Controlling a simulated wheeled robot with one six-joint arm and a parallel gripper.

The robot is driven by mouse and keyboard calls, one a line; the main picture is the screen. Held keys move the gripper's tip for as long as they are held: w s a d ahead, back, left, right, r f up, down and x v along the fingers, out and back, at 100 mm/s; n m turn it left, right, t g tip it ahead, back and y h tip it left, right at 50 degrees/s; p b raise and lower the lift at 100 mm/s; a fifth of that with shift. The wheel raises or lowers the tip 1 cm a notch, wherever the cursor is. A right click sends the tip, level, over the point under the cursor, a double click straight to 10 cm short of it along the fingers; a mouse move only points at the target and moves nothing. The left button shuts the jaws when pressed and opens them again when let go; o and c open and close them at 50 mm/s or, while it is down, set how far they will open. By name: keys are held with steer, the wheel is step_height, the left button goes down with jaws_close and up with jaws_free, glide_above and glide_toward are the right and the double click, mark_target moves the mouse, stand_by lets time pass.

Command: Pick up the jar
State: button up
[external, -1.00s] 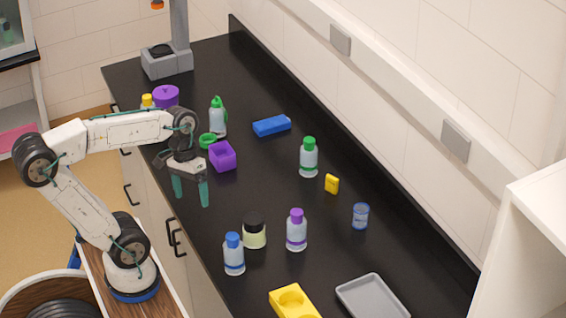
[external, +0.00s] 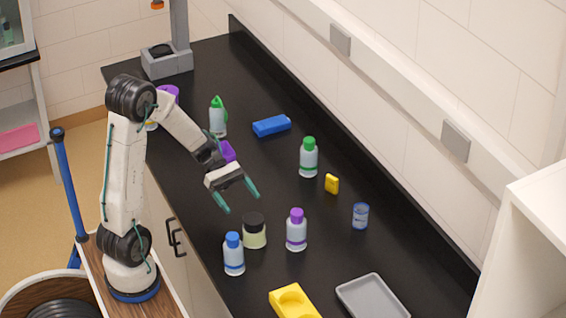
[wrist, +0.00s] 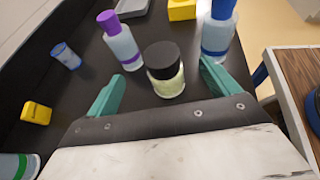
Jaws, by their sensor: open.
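The jar (external: 254,234) is short and wide, with a black lid and pale yellow-green contents. It stands upright on the black counter between a blue-capped bottle (external: 234,256) and a purple-capped bottle (external: 296,231). In the wrist view the jar (wrist: 165,72) lies ahead of the fingers, near the middle. My gripper (external: 238,203) is open and empty, with its teal fingers pointing toward the jar from behind and above it. In the wrist view my gripper (wrist: 160,88) has its fingers wide apart, one to each side of the jar's line, with no visible contact.
The blue-capped bottle stands close to the right finger in the wrist view. A yellow block with round recesses (external: 280,306) and a grey tray (external: 372,296) lie at the near end. A green-capped bottle (external: 309,158), small yellow item (external: 332,184) and blue can (external: 360,216) stand toward the wall.

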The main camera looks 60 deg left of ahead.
mark_target(253, 228)
step_height(253, 228, down, 3)
steer(key=shift+f, duration=0.2)
steer(key=shift+d+f, duration=0.25)
steer(key=shift+f, duration=0.05)
steer(key=x, duration=0.7)
steer(key=shift+f, duration=0.3)
steer(key=c, duration=1.2)
